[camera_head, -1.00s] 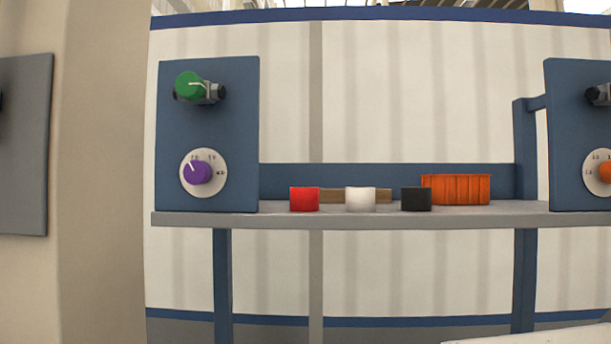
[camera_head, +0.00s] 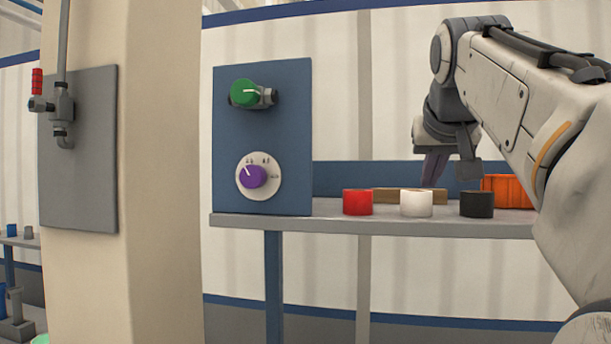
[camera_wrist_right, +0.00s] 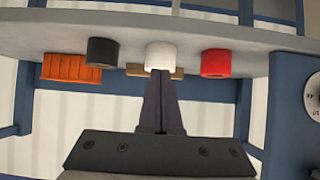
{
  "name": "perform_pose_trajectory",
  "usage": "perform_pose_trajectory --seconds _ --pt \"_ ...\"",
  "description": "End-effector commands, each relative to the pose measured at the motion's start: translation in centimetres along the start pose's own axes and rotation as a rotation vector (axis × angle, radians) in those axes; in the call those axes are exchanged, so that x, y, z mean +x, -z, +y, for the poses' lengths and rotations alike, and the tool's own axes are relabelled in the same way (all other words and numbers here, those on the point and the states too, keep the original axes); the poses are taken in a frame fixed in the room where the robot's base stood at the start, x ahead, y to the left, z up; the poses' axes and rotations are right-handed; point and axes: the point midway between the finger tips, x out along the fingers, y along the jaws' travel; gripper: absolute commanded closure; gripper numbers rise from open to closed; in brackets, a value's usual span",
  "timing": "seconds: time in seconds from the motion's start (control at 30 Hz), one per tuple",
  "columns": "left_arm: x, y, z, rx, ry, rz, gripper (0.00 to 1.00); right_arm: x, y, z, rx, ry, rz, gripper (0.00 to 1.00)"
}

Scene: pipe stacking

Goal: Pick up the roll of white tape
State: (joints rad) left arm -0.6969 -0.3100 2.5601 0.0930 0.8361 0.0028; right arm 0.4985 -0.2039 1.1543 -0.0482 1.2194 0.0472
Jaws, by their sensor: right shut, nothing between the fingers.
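The roll of white tape (camera_head: 416,204) stands on the grey shelf between a red roll (camera_head: 357,202) and a black roll (camera_head: 477,204). In the right wrist view, which is upside down, the white roll (camera_wrist_right: 160,56) is straight ahead of my fingertips. My right gripper (camera_head: 431,184) points down above the shelf, with its fingers close to the white roll's upper right in the head view. In the wrist view its dark fingers (camera_wrist_right: 160,74) are together, with nothing between them. I cannot tell whether they touch the roll. My left gripper is not in view.
A wooden block (camera_head: 385,195) lies behind the rolls. An orange bin (camera_head: 510,190) stands at the right, partly hidden by my arm. A blue panel (camera_head: 296,140) with green and purple knobs rises at the shelf's left. A beige column (camera_head: 160,170) stands further left.

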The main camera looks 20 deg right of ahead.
Motion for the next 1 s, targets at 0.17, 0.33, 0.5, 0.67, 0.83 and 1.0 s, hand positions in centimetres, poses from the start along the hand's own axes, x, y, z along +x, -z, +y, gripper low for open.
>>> perform_pose_trajectory --seconds 0.17,0.33,0.5,0.67,0.83,1.0 --pt "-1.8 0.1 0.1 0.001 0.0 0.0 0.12 2.5 2.0 0.0 0.0 0.0 -0.007 1.0" --pt "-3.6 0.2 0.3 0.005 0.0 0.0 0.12 5.6 4.2 -0.1 -0.001 0.001 -0.006 1.0" --pt "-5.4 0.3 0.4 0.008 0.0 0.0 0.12 8.5 6.1 -0.1 -0.001 0.002 -0.006 1.0" --pt "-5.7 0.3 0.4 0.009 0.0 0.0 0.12 9.6 5.8 -0.1 -0.002 0.002 -0.002 1.0" --pt "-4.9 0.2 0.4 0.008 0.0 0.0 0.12 10.2 4.8 -0.1 -0.002 0.002 -0.001 1.0" --pt "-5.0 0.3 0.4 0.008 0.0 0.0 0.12 10.3 4.8 -0.1 -0.001 0.002 -0.005 1.0"
